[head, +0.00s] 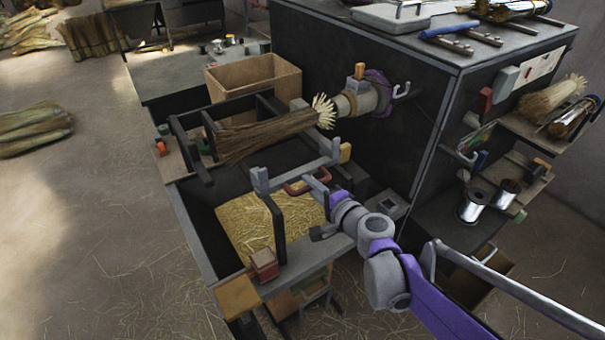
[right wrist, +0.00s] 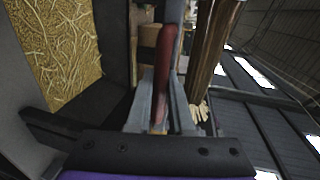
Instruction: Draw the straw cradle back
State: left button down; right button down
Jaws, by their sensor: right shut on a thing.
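The straw cradle has black slats and posts (head: 208,132) and a grey front rail (head: 292,172) with a red handle (head: 296,190). The handle also shows in the right wrist view (right wrist: 165,62), between my fingers. A brown straw bundle (head: 262,139) lies across the cradle, its pale cut ends facing right, close to the round winding head (head: 362,97); I cannot tell whether they touch. The bundle also shows in the right wrist view (right wrist: 211,48). My right gripper (head: 318,186) is shut on the red handle. My left gripper is not in view.
Loose straw fills the tray (head: 262,222) below the rail. A red block (head: 263,263) sits at the bench's near corner. A cardboard box (head: 252,80) stands behind the cradle. The dark machine cabinet (head: 400,130) rises at right. Floor at left is mostly free.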

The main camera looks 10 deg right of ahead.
jog(key=f+p+v, duration=0.1)
jog(key=v, duration=0.5)
jog(key=shift+s+d+f, duration=0.15)
jog(key=shift+s+f, duration=0.05)
jog(key=shift+s, duration=0.2)
jog(key=c, duration=1.3)
grip_release()
jog(key=o, duration=0.5)
jog(key=shift+s+d, duration=0.1)
jog(key=shift+s, duration=0.1)
jog(key=shift+w, duration=0.1)
jog(key=p+v, duration=0.2)
jog(key=v, duration=0.9)
